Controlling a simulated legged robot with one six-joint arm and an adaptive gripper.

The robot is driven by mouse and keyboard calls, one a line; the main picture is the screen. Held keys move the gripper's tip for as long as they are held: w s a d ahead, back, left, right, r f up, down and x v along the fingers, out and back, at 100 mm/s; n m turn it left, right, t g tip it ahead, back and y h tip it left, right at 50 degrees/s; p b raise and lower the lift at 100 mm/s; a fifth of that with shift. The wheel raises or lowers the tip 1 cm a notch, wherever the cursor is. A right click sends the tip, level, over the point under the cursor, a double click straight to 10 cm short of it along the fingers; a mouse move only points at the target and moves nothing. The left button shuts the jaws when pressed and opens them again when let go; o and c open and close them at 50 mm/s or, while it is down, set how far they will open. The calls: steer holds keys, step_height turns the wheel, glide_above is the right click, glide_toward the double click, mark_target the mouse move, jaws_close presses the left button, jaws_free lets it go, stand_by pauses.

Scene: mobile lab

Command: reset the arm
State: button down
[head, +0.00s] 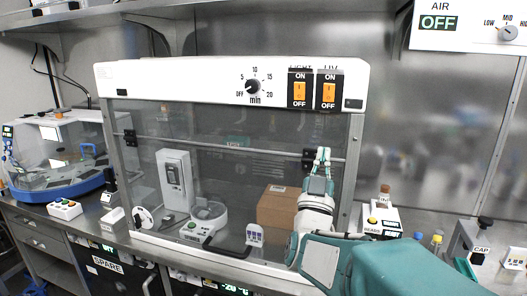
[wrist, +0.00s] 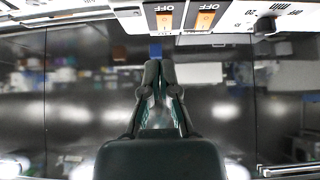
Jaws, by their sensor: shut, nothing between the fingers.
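My gripper (head: 322,158) is raised in front of the right part of a glass-fronted cabinet (head: 232,80) in the head view. Its fingers point up and are shut with nothing between them. In the wrist view my gripper (wrist: 160,70) also shows shut and empty, pointing toward the cabinet's orange switches (wrist: 205,18). My arm comes in from the lower right of the head view. I cannot tell whether the fingertips touch the glass.
A brown box (head: 277,208) and a white device (head: 174,180) stand behind the glass. A blue-based machine (head: 60,165) is at left. A beads dispenser (head: 380,222) and small bottles (head: 436,243) stand right of the cabinet. A shelf runs above.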

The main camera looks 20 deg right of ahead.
steer(key=s+a+f+n+g+y, duration=0.3)
steer(key=a+f+n+g+y, duration=0.3)
steer(key=a+f+y, duration=0.55)
steer(key=s+f+g+y, duration=0.1)
steer(key=s+f+g, duration=0.3)
steer(key=s, duration=0.5)
steer(key=s+a+f+g+y, duration=0.1)
steer(key=s+f+g+y, duration=0.1)
steer(key=s+f+g, duration=0.3)
steer(key=s+g, duration=0.1)
steer(key=s, duration=0.3)
steer(key=shift+s+a+f+n, duration=0.25)
steer(key=shift+s+f+n, duration=0.05)
steer(key=shift+s+n, duration=0.1)
steer(key=shift+w, duration=0.1)
